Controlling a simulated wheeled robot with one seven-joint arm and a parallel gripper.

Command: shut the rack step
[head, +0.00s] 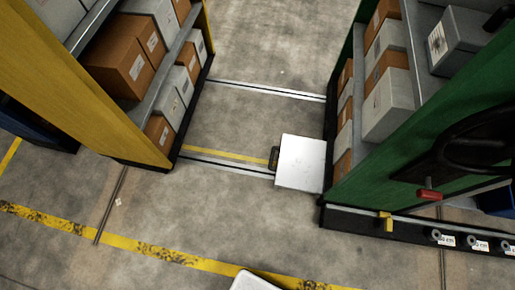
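A white, flat, square panel (301,163), which looks like the rack step, sticks out level into the aisle from the foot of the green rack (378,165). Its right edge meets the rack's dark base. A small dark block (274,158) sits at the panel's left edge. Nothing lies on the panel. A yellow block (386,222) and a red-tipped handle (428,195) are on the green rack's near end.
A yellow rack (85,85) with boxes stands at left, across the aisle. Floor rails (265,90) cross the aisle. A black wheel-like part (480,140) juts from the green rack's end.

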